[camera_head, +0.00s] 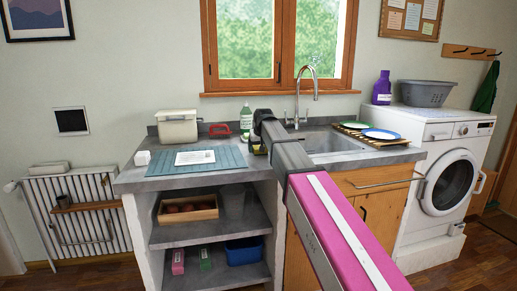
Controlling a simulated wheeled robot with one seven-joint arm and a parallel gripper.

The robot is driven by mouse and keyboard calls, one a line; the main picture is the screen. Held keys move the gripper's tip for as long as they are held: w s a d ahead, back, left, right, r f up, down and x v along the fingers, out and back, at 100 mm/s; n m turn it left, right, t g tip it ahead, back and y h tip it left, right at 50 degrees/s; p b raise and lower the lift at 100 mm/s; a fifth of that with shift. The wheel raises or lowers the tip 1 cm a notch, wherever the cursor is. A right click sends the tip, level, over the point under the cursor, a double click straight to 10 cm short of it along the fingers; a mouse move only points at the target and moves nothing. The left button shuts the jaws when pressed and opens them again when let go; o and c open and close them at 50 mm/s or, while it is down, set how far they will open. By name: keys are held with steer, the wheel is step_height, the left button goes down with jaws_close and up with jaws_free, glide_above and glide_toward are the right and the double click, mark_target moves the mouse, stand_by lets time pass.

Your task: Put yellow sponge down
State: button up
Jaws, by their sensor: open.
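My arm reaches from the lower right to the counter, just left of the sink. My gripper (259,139) is at its dark far end, low over the counter by the right edge of the blue-green mat (218,162). It is open, though its fingers are small and partly hidden by the arm. A small yellowish patch, likely the yellow sponge (257,149), shows on the counter right below the gripper. Its outline is mostly hidden, and I cannot tell whether the fingers touch it.
A soap bottle (246,118), a red object (220,130) and a cream box (178,127) stand at the back. A white sheet (195,157) lies on the mat. The sink (330,143) and a rack with plates (381,134) are to the right.

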steer(key=shift+s+d+f, duration=0.1)
steer(key=shift+d+f, duration=0.25)
steer(key=shift+r, duration=0.2)
steer(key=v, duration=1.2)
steer(key=shift+w+a+r, duration=0.25)
steer(key=shift+r, duration=0.1)
